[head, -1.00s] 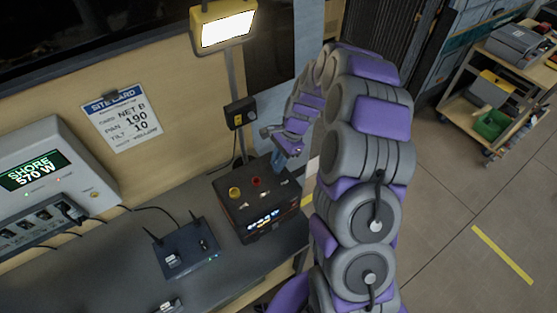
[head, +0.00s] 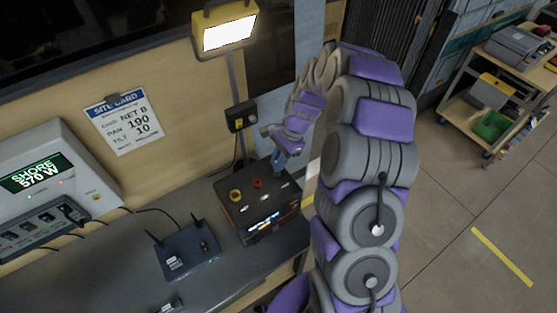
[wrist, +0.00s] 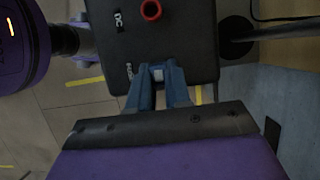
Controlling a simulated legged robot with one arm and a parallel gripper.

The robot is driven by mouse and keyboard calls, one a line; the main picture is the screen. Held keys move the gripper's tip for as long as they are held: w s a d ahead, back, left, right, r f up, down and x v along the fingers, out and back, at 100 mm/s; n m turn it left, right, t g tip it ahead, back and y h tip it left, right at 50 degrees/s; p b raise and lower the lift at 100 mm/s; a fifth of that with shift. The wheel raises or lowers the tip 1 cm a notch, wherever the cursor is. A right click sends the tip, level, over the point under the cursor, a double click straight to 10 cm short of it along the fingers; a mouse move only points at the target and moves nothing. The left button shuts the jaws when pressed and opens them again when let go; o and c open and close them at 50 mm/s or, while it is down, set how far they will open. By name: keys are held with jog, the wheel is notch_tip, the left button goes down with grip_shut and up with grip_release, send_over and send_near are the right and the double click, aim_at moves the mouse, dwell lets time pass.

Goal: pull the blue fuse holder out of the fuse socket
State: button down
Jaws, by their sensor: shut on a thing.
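My gripper (wrist: 158,76) is shut on a small pale blue piece, the fuse holder (wrist: 158,72), at the edge of the black power box (wrist: 185,45). Only a little of the holder shows between the blue fingers. The fuse socket is hidden by the fingers, and I cannot tell how far the holder sits in it. A label beside the fingers on the box seems to read FUSE. In the head view my gripper (head: 279,160) reaches down to the back right of the box (head: 245,215), and the holder is not distinguishable.
A red ring socket (wrist: 151,10) is on the box top, and a yellow one (head: 235,195) shows in the head view. A router (head: 187,250) with antennas stands left of the box. A lamp pole (head: 238,95) rises behind it.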

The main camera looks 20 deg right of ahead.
jog(key=shift+r+p, duration=0.35)
jog(key=shift+r, duration=0.3)
jog(key=shift+r+p, duration=0.9)
jog(key=shift+r, duration=0.55)
